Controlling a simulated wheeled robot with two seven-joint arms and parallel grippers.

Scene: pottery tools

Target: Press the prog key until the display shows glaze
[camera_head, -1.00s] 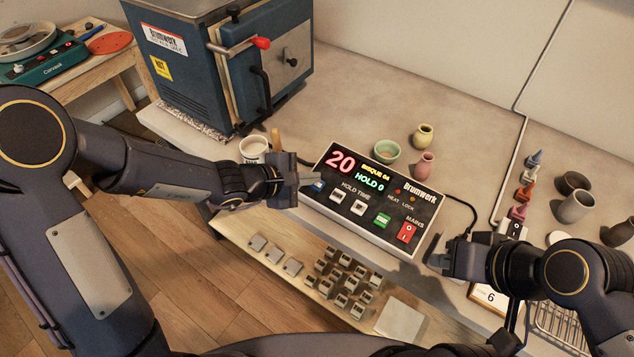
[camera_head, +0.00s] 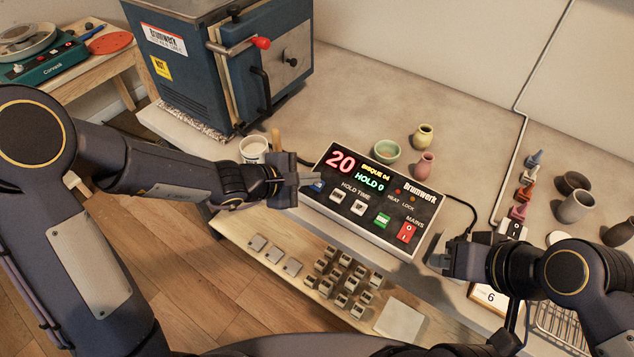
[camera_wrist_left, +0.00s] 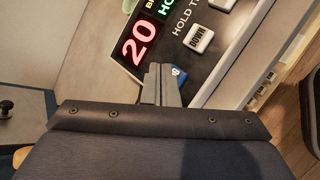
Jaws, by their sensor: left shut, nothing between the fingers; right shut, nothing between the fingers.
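The black control box (camera_head: 400,232) lies on the grey bench in the middle of the head view. Its display (camera_head: 358,170) reads a red 20, a yellow line that looks like BISQUE 04, and a green HOLD 0. A blue key (camera_head: 317,187) sits at the box's left end. My left gripper (camera_head: 312,179) is shut and empty, its fingertips at the blue key. In the left wrist view the fingertips (camera_wrist_left: 163,72) partly cover the blue key (camera_wrist_left: 179,74), whose label is hidden; I cannot tell whether they touch it. My right gripper (camera_head: 437,260) is shut and empty, right of the box.
White keys (camera_head: 348,202), a green key (camera_head: 382,220) and a red mains switch (camera_head: 406,233) share the panel. A white mug (camera_head: 253,149) stands behind my left gripper. Small pots (camera_head: 386,152) stand behind the box. A blue kiln (camera_head: 190,70) stands at the back left.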

